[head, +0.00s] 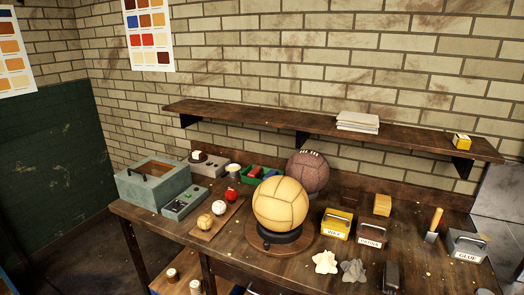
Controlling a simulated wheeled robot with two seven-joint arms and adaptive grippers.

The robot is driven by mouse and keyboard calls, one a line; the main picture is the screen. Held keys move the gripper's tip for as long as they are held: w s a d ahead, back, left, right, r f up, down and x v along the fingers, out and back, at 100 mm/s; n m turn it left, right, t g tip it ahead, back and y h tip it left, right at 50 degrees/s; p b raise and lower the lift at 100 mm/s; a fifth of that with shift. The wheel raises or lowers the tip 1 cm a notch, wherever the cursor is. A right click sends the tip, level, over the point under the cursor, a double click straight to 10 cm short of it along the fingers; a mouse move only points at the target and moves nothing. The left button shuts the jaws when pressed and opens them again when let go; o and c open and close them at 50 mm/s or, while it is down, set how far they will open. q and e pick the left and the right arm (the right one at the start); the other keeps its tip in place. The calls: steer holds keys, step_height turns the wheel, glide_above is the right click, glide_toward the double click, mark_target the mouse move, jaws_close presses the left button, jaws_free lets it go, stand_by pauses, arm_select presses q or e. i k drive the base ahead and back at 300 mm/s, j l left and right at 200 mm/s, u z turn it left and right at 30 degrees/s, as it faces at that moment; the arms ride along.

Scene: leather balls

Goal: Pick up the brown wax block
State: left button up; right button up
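No block in the head view is clearly marked as the brown wax block. A light tan-brown block (382,205) stands on the workbench at the right, behind the small labelled boxes. A dark, upright block-like item (391,277) is near the bench's front edge; I cannot tell whether it is a block or a brush. Neither of my grippers is in view.
On the workbench (235,238), a tan ball (280,203) sits on a dark round stand, with a brown ball (308,171) behind it. Yellow (337,224), brown (371,234) and grey (467,245) labelled boxes stand right. A wall shelf (300,124) overhangs the back.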

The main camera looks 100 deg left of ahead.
mark_target(194, 154)
steer(key=u, duration=3)
